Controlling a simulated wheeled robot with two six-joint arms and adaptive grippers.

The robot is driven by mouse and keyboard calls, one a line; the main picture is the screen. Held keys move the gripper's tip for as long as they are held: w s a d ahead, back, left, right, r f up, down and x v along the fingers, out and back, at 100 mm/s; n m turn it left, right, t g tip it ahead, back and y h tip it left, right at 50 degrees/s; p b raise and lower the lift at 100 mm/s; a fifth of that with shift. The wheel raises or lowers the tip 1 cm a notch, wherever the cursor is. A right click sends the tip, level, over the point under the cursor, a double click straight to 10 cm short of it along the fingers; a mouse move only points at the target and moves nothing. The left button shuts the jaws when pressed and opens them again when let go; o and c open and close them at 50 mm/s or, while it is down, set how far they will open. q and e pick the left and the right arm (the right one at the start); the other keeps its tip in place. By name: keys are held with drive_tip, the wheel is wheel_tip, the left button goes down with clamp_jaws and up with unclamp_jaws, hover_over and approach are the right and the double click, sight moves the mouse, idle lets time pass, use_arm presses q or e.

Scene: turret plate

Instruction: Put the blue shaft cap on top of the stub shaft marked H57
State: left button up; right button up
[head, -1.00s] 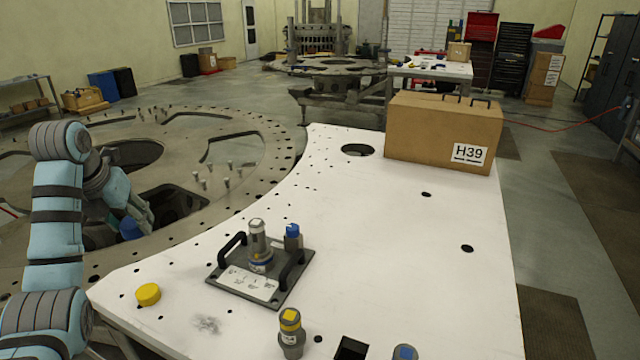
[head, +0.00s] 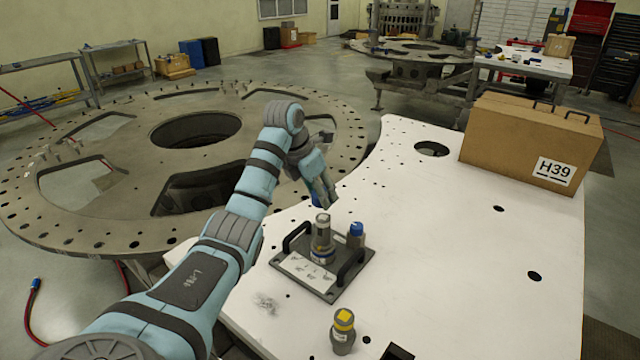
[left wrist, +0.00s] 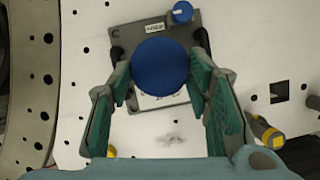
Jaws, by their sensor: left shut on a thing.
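My left gripper (head: 326,192) is above the far side of the grey handled plate (head: 310,282), behind the stub shaft. In the left wrist view it is shut on the round blue shaft cap (left wrist: 161,66), held between its two green-padded fingers (left wrist: 162,80). My right gripper is not in view.
A blue-topped fitting (head: 356,236) stands on the plate's far right corner. A yellow-topped fitting (head: 343,330) is nearer on the white table (head: 450,270). A cardboard box marked H39 (head: 510,135) stands at the far right. The table between plate and box is clear.

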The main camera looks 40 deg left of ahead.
sight(322, 217)
use_arm(q)
drive_tip(key=shift+w+f, duration=0.15)
drive_tip(key=shift+f, duration=0.35)
drive_tip(key=shift+w+d+f+b, duration=0.1)
drive_tip(key=shift+f+b, duration=0.25)
drive_tip(key=shift+b, duration=0.05)
drive_tip(key=f+b, duration=0.2)
drive_tip(key=shift+s+b, duration=0.35)
drive_tip(key=shift+b, duration=0.05)
drive_tip(key=shift+w+f, duration=0.1)
drive_tip(key=shift+f, duration=1.3)
drive_tip(key=o, duration=1)
drive_tip(key=shift+o, duration=0.2)
